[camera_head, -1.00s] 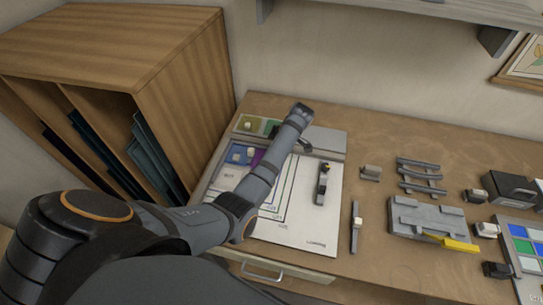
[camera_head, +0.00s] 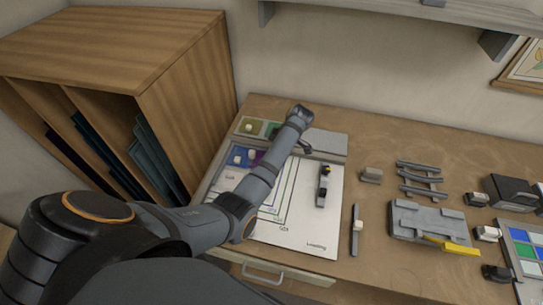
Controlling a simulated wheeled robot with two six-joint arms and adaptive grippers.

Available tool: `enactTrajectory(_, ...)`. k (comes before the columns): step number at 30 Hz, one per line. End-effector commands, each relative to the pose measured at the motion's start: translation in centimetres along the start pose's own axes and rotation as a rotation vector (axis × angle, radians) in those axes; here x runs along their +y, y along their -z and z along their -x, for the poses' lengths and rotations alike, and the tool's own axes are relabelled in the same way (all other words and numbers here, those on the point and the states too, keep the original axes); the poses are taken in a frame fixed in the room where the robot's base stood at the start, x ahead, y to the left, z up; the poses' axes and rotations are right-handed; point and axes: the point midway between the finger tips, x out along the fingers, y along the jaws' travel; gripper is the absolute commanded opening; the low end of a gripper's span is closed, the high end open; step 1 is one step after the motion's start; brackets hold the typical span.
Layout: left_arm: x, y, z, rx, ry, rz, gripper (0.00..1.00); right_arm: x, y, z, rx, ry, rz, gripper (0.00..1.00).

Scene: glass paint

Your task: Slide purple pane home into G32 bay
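The purple pane (camera_head: 259,155) shows as a small strip beside my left arm, on the upper left part of the white marked sheet (camera_head: 305,232). A blue pane (camera_head: 239,150) with pale knobs on or beside it lies just left of the purple one. My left arm reaches across the sheet and covers much of it. A dark piece by its far end (camera_head: 305,147) may be part of the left gripper; its fingertips are hidden. The bay labels are too small to read surely, so I cannot tell which is G32. My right gripper is out of view.
Olive and green panes (camera_head: 250,126) lie at the sheet's back. A dark tool (camera_head: 323,186) lies on the sheet. Grey racks (camera_head: 430,221), a yellow tool (camera_head: 455,246) and a coloured pane tray (camera_head: 527,250) stand right. A wooden slotted cabinet (camera_head: 190,95) stands left.

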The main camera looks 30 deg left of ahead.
Motion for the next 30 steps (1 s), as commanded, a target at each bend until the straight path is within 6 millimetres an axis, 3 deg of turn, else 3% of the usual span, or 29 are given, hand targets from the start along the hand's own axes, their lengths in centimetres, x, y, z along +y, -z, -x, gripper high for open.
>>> enactTrajectory(17, 0.37, 0.38, 0.12, 0.007, -0.006, 0.004, 0.0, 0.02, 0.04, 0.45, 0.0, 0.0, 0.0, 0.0)
enactTrajectory(18, 0.37, 0.36, 0.06, 0.007, -0.006, 0.005, 0.24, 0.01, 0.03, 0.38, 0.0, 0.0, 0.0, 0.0)
enactTrajectory(23, 0.31, 0.28, 0.03, 0.005, -0.004, 0.004, 0.46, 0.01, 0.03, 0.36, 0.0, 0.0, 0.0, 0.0)
enactTrajectory(30, 0.23, 0.15, -0.01, 0.003, -0.002, 0.002, 0.46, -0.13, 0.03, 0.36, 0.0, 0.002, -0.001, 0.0)
